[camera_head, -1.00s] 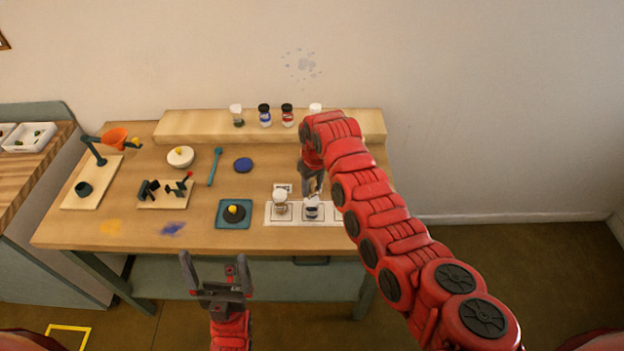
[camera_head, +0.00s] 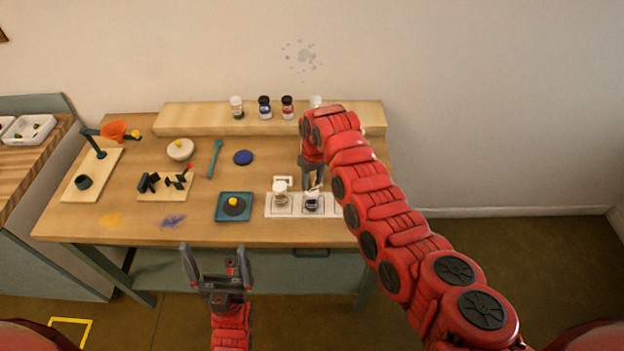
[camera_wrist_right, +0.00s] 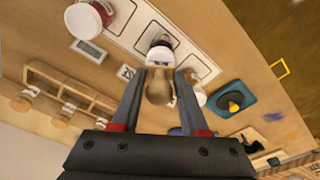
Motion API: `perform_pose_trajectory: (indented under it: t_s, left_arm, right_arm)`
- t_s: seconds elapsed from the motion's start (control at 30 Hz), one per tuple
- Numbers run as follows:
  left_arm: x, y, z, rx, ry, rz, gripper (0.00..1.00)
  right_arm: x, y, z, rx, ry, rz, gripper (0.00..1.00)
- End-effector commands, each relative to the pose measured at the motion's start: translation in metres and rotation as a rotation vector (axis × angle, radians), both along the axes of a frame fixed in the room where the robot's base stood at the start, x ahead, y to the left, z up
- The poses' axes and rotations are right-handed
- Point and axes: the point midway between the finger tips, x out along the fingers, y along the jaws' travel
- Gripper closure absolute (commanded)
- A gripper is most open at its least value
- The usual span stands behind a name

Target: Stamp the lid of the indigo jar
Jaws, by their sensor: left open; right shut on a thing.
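The indigo jar (camera_head: 311,203), small with dark contents, stands in a middle cell of the white card strip (camera_head: 296,211). Its white lid shows in the right wrist view (camera_wrist_right: 160,54). My right gripper (camera_head: 314,184) is shut on a brown rounded object, apparently the stamp (camera_wrist_right: 158,88). In the right wrist view the stamp is close to the lid and partly overlaps it; I cannot tell whether they touch. The stamp's lower face is hidden. My left gripper (camera_head: 216,262) is open and empty in front of the table's front edge.
A pale jar (camera_head: 280,198) stands left of the indigo jar; a red jar (camera_wrist_right: 84,20) is on its other side. A teal tray (camera_head: 222,216) holds a black disc with a yellow knob. Several jars line the back shelf (camera_head: 190,120). My right arm hides the table's right end.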

Motion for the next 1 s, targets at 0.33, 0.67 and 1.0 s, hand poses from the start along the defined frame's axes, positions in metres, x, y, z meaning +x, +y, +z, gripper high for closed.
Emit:
perform_pose_trajectory:
  t_s: [0.33, 0.67, 1.0]
  left_arm:
    - [0.0000, 0.0000, -0.0032, 0.000, 0.000, 0.000, 0.00]
    - [0.0000, 0.0000, -0.0058, 0.000, 0.000, 0.000, 0.00]
    - [0.0000, 0.0000, -0.0059, 0.000, 0.000, 0.000, 0.00]
  right_arm:
    - [0.0000, 0.0002, -0.0047, 0.000, 0.000, 0.000, 0.92]
    - [0.0000, 0.0002, -0.0085, 0.000, 0.000, 0.000, 0.92]
    - [-0.0002, 0.0001, -0.0089, 0.000, 0.000, 0.000, 0.92]
